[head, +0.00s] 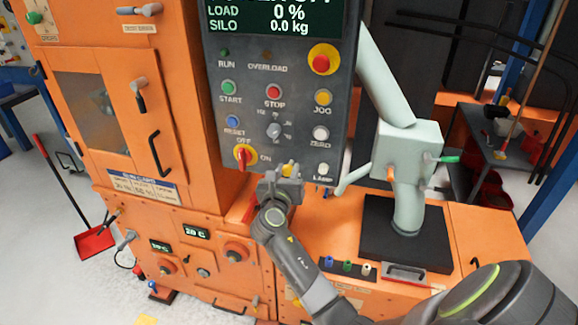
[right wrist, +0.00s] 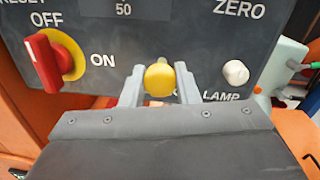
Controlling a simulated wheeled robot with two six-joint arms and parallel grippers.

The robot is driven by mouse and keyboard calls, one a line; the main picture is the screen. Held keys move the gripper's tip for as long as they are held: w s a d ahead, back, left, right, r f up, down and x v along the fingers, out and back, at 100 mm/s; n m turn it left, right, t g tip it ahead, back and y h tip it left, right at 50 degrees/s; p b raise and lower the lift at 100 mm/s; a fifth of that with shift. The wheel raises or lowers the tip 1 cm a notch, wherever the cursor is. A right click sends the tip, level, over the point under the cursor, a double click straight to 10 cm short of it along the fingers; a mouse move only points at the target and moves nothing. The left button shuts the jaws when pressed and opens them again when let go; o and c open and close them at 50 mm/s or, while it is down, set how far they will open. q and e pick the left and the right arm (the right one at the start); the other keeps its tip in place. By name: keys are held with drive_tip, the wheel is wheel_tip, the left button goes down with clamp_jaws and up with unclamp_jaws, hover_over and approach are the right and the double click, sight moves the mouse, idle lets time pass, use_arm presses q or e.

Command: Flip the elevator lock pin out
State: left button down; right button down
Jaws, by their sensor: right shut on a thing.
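A yellow knob (head: 288,169) sticks out of the bottom edge of the dark control panel (head: 212,130). It shows large in the right wrist view (right wrist: 159,79), between the OFF/ON switch and the white LAMP button. Its label is mostly covered, so I cannot read whether it names the lock pin. My right gripper (head: 283,177) reaches up to the knob from below. Its two grey fingers, also in the right wrist view (right wrist: 159,88), stand on either side of the knob and are shut on it. My left gripper is not in view.
A red OFF/ON switch (right wrist: 46,63) is left of the knob and a white LAMP button (right wrist: 236,72) is right of it. A pale green machine post (head: 408,150) stands to the right on the orange housing (head: 330,215). An orange cabinet (head: 130,90) rises at left.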

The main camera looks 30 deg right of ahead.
drive_tip(key=shift+s+a, duration=0.4)
drive_tip(key=shift+a, duration=0.1)
drive_tip(key=shift+f, duration=0.2)
drive_tip(key=c, duration=1.1)
unclamp_jaws()
drive_tip(key=shift+a, duration=0.1)
